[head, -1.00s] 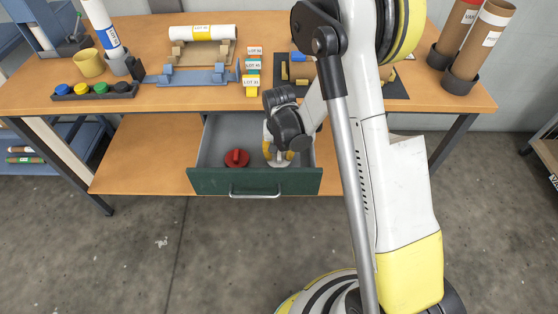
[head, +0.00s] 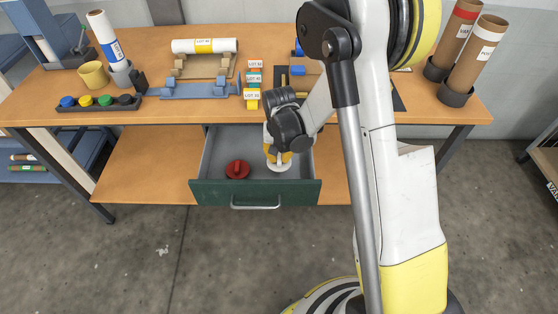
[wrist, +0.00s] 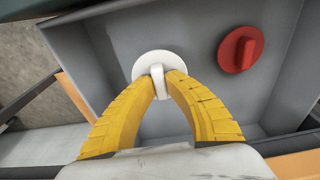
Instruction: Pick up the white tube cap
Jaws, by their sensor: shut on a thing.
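The white tube cap (wrist: 147,65) is a round disc with an upright grip tab. My gripper (wrist: 158,84) has its two yellow fingers closed on the tab in the wrist view. In the head view the white cap (head: 279,168) shows just below my gripper (head: 279,157), inside the open drawer (head: 256,191). Whether the cap touches the drawer floor I cannot tell. A red cap (head: 237,169) of similar shape lies in the drawer to the left, and it also shows in the wrist view (wrist: 240,49), apart from my fingers.
The drawer walls surround my gripper, under the wooden bench (head: 150,113). On the bench stand a white roll (head: 204,46) on a cradle, lot-tagged blocks (head: 252,80), coloured caps in a rack (head: 98,103) and brown tubes (head: 475,50) at the right.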

